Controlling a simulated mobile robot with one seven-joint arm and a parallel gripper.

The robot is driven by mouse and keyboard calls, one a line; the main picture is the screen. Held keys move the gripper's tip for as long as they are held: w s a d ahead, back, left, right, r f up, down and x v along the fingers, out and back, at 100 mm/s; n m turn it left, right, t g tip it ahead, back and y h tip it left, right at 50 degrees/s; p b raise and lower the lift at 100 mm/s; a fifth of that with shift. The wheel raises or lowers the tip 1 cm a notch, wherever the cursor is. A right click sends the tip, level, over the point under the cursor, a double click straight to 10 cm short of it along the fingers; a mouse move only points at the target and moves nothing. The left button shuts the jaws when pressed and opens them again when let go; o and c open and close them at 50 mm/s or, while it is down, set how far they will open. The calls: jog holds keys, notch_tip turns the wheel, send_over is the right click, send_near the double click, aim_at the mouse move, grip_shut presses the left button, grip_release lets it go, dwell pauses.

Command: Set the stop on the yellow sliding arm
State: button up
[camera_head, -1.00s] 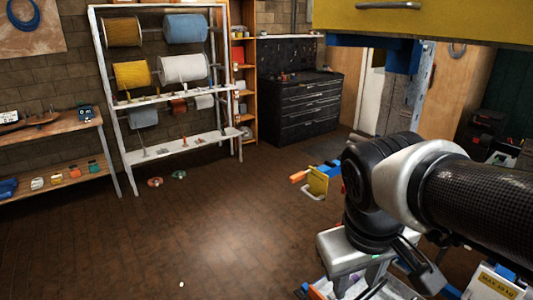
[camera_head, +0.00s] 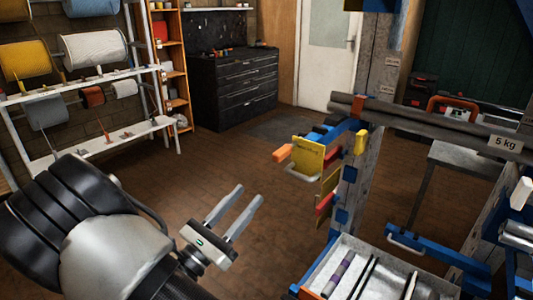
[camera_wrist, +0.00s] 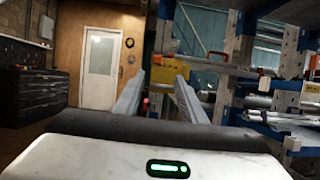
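A yellow plate (camera_head: 309,156) with a pale bar handle below it sits on the near end of a blue arm (camera_head: 330,132) on the rack's post. An orange piece (camera_head: 283,153) sticks out to its left. A second yellow plate with a red part (camera_head: 326,203) shows lower on the post. I cannot tell which part is the stop. My gripper (camera_head: 249,194) is open and empty, left of and apart from these plates, its fingers pointing towards the rack. In the wrist view a yellow part (camera_wrist: 174,74) shows beyond and between the fingers.
A shelf of spools (camera_head: 95,47) stands left and a black drawer cabinet (camera_head: 235,85) behind. The brown floor between is clear.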

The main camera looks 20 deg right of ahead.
aim_at(285, 147)
jog(key=shift+t, duration=0.4)
jog(key=b+x, duration=0.1)
jog(key=x, duration=1.6)
jog(key=shift+w+d+f, duration=0.1)
jog(key=shift+w+f, duration=0.05)
jog(key=shift+w, duration=0.05)
jog(key=shift+c, duration=0.3)
grip_shut()
